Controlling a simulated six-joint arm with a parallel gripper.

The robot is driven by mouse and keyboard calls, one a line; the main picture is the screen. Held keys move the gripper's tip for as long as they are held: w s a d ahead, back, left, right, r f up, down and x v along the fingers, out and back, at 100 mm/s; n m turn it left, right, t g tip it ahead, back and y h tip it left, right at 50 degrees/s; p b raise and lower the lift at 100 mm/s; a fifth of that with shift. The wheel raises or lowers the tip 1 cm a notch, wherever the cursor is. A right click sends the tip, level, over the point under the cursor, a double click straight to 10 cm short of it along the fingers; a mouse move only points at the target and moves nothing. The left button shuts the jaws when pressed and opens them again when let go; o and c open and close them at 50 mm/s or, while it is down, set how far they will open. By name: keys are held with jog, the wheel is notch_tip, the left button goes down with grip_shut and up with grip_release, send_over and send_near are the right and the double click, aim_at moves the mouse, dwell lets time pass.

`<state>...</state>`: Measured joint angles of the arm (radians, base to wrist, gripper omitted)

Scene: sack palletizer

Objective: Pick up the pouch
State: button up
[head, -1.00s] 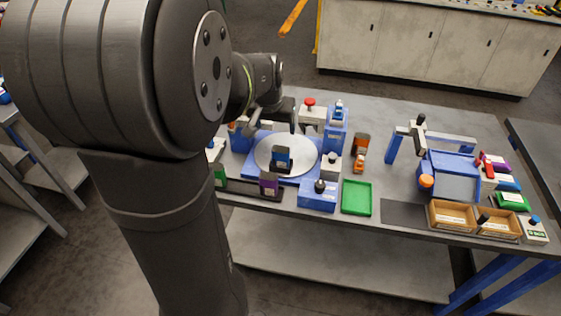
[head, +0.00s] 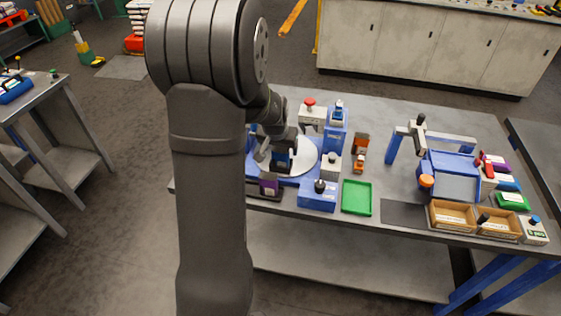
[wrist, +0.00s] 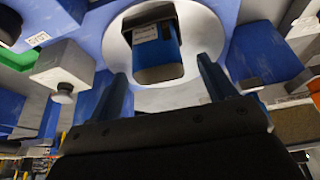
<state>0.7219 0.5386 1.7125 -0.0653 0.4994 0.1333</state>
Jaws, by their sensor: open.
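The pouch (head: 283,161) is blue with a dark top and a white label. It stands on the round white plate (head: 307,157) of a blue station. In the wrist view the pouch (wrist: 156,48) shows ahead of the fingertips, roughly centred between them. My gripper (wrist: 161,68) is open, with its two dark blue fingers apart and nothing held between them. In the head view my gripper (head: 271,151) is close beside the pouch, on its left. My arm hides part of the plate, and whether a finger touches the pouch I cannot tell.
A purple pouch (head: 268,187) stands on a dark strip in front of the plate. A blue box with a black knob (head: 318,195), a white block (head: 331,167) and a blue post (head: 335,133) crowd the right side. A green tray (head: 357,198) lies empty farther right.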

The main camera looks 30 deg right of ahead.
jog(key=shift+x, duration=1.9)
jog(key=shift+s, duration=0.1)
jog(key=shift+c, duration=0.3)
jog(key=c, duration=1)
jog(key=shift+c, duration=0.2)
jog(key=shift+r, duration=0.15)
